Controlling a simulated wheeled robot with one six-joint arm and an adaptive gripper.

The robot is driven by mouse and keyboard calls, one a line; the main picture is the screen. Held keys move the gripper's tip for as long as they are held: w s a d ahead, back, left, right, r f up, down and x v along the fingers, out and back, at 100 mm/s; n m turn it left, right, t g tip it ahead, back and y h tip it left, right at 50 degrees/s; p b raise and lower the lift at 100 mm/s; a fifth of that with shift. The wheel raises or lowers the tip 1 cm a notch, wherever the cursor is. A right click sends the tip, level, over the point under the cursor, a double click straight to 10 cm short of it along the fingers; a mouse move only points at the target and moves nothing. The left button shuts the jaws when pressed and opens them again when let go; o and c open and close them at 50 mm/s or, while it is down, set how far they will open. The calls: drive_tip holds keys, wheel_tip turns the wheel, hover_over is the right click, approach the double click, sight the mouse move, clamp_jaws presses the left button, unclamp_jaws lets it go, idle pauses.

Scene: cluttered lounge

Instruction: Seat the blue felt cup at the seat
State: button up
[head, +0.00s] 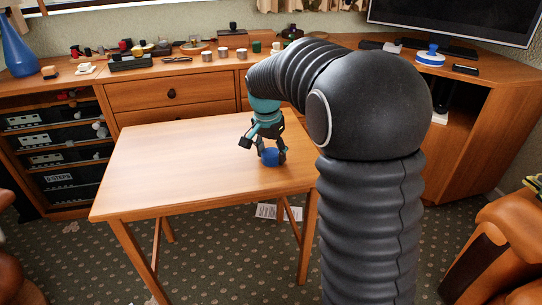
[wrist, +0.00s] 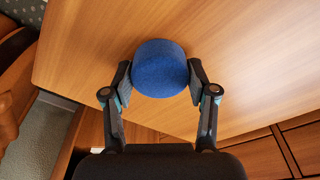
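The blue felt cup (head: 271,157) is a short, round, plain blue piece at the right part of the small wooden table. My gripper (head: 266,152) points down around it. In the wrist view the cup (wrist: 159,70) sits between the two fingertips (wrist: 159,80), with a pad against each side, so my gripper looks shut on it. Whether the cup's underside touches the table top is hard to tell. I cannot make out a marked seat in either view.
The wooden table top (head: 170,165) is otherwise bare. A long sideboard (head: 150,97) behind it carries many small objects. A blue vase (head: 17,50) stands at the far left, and a television (head: 460,18) at the right. A wooden armchair (head: 510,235) is at the lower right.

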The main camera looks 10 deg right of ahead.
sight(276, 153)
idle(0.3)
drive_tip(key=shift+r, duration=0.5)
drive_tip(key=r, duration=0.2)
drive_tip(key=d+r, duration=0.1)
drive_tip(key=r, duration=0.1)
drive_tip(key=shift+s+d, duration=0.1)
drive_tip(key=shift+s, duration=0.2)
drive_tip(key=s+d+r, duration=0.1)
drive_tip(key=d+r, duration=0.1)
drive_tip(key=d, duration=0.1)
drive_tip(key=s+d+r, duration=0.2)
drive_tip(key=d, duration=0.1)
drive_tip(key=s+d+r, duration=0.2)
drive_tip(key=shift+s+d, duration=0.2)
drive_tip(key=shift+d, duration=0.2)
drive_tip(key=shift+a, duration=0.1)
